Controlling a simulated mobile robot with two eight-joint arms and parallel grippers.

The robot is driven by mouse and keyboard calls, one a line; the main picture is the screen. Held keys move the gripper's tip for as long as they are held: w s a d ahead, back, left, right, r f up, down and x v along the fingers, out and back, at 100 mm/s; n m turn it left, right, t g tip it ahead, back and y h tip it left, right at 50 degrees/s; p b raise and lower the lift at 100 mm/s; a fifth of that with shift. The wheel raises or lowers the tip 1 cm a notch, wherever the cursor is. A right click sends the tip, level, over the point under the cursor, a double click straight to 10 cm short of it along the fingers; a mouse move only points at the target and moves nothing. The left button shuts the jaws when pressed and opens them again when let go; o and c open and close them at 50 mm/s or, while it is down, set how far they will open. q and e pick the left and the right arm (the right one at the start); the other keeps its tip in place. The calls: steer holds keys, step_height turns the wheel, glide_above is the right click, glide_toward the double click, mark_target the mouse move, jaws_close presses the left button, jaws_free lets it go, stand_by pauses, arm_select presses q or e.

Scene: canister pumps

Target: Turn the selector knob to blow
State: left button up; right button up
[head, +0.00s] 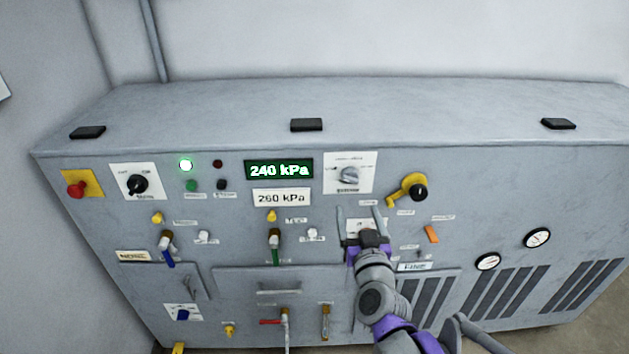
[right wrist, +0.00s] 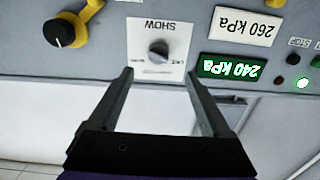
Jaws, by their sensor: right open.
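No label reading "blow" is legible, so I cannot tell for sure which knob is the selector. A grey knob (head: 348,176) sits on a white plate right of the green display. It also shows upside down in the right wrist view (right wrist: 158,50), with a label reading "SHOW". My right gripper (head: 359,212) is open and empty, just below that plate in the head view. In the right wrist view its fingertips (right wrist: 160,75) lie either side of the knob's line, apart from it. Another white plate (head: 362,224) is partly hidden behind this gripper. My left gripper is out of view.
A black knob (head: 137,184) on a white plate and a red button (head: 76,189) are at left. A yellow piece with a black knob (head: 417,192) projects right of the grey knob. A blue knob (head: 183,314) is low left. Several small valves dot the panel.

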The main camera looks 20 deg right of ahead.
mark_target(351, 181)
steer(key=shift+h, duration=0.4)
steer(key=x, duration=0.7)
steer(key=p+x, duration=0.1)
steer(key=x, duration=0.3)
steer(key=shift+w+r, duration=0.2)
steer(key=shift+r, duration=0.1)
jaws_close()
